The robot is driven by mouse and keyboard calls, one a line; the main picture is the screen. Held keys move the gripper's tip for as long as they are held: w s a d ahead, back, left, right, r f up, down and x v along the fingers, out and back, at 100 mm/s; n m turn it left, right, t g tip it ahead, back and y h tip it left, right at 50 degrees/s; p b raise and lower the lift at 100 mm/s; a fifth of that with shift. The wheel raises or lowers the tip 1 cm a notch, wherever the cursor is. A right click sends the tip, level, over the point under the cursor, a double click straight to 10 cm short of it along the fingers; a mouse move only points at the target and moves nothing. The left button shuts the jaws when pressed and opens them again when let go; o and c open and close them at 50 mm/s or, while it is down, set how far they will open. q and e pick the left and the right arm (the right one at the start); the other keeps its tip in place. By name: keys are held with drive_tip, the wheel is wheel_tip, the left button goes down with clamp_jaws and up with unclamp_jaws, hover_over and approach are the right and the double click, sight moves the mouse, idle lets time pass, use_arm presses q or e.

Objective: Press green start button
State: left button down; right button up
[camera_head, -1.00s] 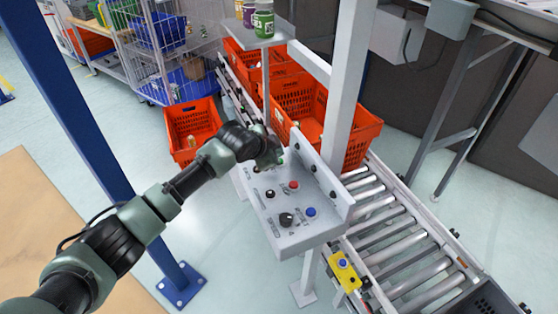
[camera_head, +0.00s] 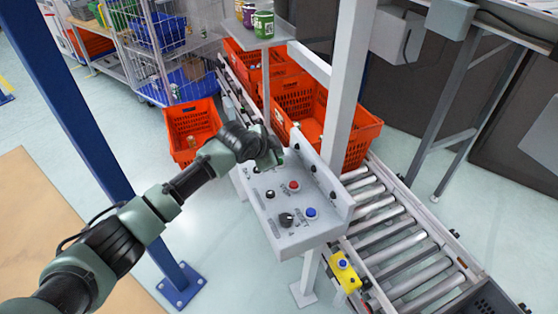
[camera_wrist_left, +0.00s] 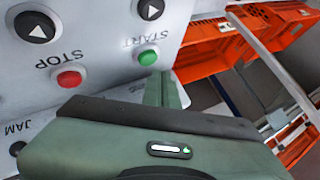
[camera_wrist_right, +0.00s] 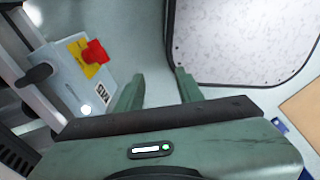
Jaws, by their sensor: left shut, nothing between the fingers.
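The green start button (camera_wrist_left: 147,57) sits on the light grey control panel (camera_wrist_left: 100,85), under the word START, in the left wrist view. My left gripper (camera_wrist_left: 162,80) is shut and empty, with its fingertips just below the green button in that picture; I cannot tell whether they touch it. In the head view my left gripper (camera_head: 276,160) is at the far end of the panel (camera_head: 295,236) and hides the green button there. My right gripper (camera_wrist_right: 158,82) is open, with nothing between its fingers.
A red STOP button (camera_wrist_left: 69,79) is beside the green one. A black knob (camera_head: 286,219) and a blue button (camera_head: 310,213) are nearer. A grey post (camera_head: 344,90) rises behind the panel. A roller conveyor (camera_head: 410,240) and orange totes (camera_head: 362,145) lie beyond.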

use_arm(q)
drive_tip(key=shift+f, duration=0.15)
idle(0.5)
drive_tip(key=shift+f, duration=0.25)
